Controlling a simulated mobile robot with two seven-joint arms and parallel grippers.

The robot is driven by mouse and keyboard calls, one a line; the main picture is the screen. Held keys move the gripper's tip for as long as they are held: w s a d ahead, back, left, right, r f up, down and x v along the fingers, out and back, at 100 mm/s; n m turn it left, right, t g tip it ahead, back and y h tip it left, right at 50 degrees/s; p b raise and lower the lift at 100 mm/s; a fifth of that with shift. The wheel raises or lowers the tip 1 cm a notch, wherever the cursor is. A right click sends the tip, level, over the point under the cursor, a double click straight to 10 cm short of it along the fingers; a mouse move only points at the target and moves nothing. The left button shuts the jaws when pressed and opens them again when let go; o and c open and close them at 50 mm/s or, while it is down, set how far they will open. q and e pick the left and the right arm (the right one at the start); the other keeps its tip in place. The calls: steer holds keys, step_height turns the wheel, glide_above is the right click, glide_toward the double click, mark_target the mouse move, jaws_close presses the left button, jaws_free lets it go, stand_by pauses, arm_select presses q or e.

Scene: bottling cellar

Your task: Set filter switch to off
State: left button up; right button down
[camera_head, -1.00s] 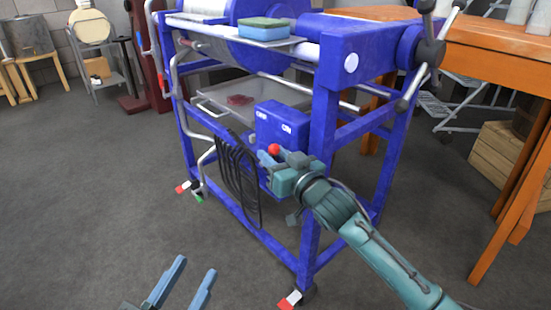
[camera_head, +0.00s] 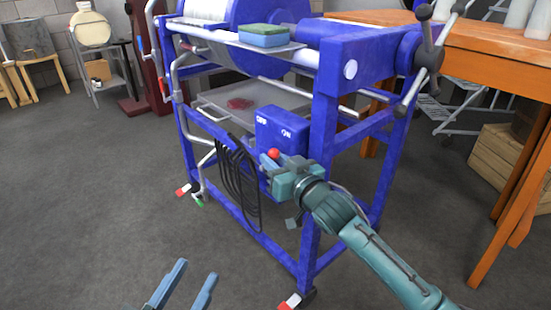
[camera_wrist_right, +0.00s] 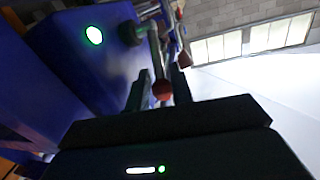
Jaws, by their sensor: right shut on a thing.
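The filter switch is a lever with a red ball knob (camera_head: 274,153) on a blue box (camera_head: 268,135) marked OFF on the left and ON on the right. The knob is below the labels; I cannot tell which position the lever is in. My right gripper (camera_head: 268,160) is at the knob. In the right wrist view the red knob (camera_wrist_right: 162,90) and its grey lever (camera_wrist_right: 155,55) are between the two dark fingers of the right gripper (camera_wrist_right: 160,80), which is shut on it. My left gripper (camera_head: 197,268) is open and empty, low at the front left.
The box is on a blue filter frame (camera_head: 322,150) with a tray (camera_head: 215,98) and coiled black hose (camera_head: 238,185). A sponge (camera_head: 263,36) lies on top. An orange table (camera_head: 490,60) and wooden crate (camera_head: 495,160) stand right. Floor at left is clear.

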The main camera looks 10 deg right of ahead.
steer(key=shift+r+p, duration=0.5)
steer(key=shift+p, duration=0.3)
steer(key=p, duration=0.3)
steer(key=shift+w+a+r+g, duration=0.15)
steer(key=shift+w+r+g, duration=0.05)
steer(key=shift+g, duration=0.2)
steer(key=p, duration=0.3)
steer(key=shift+w+a+r+g+h, duration=0.1)
steer(key=shift+w+r+g+h, duration=0.05)
steer(key=shift+g+h, duration=0.25)
steer(key=p, duration=0.2)
steer(key=shift+w+a+r+g+h+p, duration=0.15)
steer(key=shift+g+h+p, duration=0.15)
steer(key=shift+p, duration=0.1)
steer(key=p, duration=0.2)
steer(key=shift+w+a+n+g+p, duration=0.1)
steer(key=shift+w+n+g+p, duration=0.1)
steer(key=shift+n+g+p, duration=0.1)
steer(key=shift+w+a+f+g+h+p, duration=0.1)
steer(key=shift+f+g+h+p, duration=0.15)
steer(key=shift+p, duration=0.4)
arm_select(q)
steer(key=a+n+g+y, duration=0.1)
steer(key=s+a+r+n+g+y, duration=0.1)
steer(key=g+y, duration=0.1)
steer(key=a+r+g+y, duration=0.1)
steer(key=a, duration=0.1)
steer(key=shift+s+a+r+n+y, duration=0.1)
steer(key=shift+s+r+n+y, duration=0.1)
steer(key=shift+s+n+y, duration=0.15)
